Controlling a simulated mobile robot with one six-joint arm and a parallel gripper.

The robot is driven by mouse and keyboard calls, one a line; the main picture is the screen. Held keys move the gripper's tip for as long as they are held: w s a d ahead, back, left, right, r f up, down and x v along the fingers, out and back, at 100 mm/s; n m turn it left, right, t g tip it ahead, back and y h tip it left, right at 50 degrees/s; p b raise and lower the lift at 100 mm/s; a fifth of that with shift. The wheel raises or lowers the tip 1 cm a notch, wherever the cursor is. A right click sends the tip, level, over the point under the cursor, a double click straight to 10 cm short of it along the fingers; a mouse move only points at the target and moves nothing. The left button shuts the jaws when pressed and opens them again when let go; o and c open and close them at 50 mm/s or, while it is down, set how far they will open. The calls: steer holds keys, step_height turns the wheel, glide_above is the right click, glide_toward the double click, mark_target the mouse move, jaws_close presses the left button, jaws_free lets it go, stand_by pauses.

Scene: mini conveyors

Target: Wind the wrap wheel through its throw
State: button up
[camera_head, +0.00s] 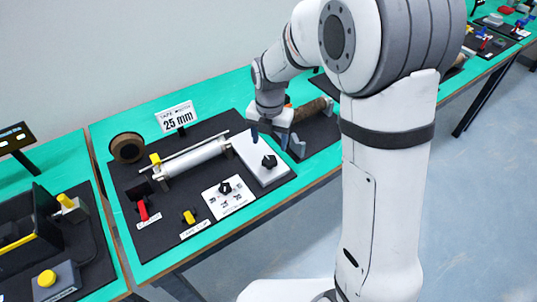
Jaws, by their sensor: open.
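No part is clearly marked as the wrap wheel, so I cannot tell which one it is. A black lobed knob (269,161) sits on a white box (248,150) on the black station board. A second black lobed knob (225,188) sits on a white printed panel (229,204) to its left. My gripper (275,137) is pointed down by the far right end of the white box, above and behind the first knob. It is open, and nothing shows between its jaws. The jaws are small in view, and my arm hides part of the area behind them.
A brown tape roll (127,147), a white roller (194,157) and a "25 mm" sign (177,117) stand at the station's left and back. A red lever (142,210) and a yellow knob (189,216) are near the front. A brown cylinder (309,110) lies to the right.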

mark_target(270, 160)
step_height(270, 160, down, 7)
steer(key=shift+f, duration=0.1)
stand_by(0.3)
steer(key=shift+c, duration=0.2)
steer(key=c, duration=0.9)
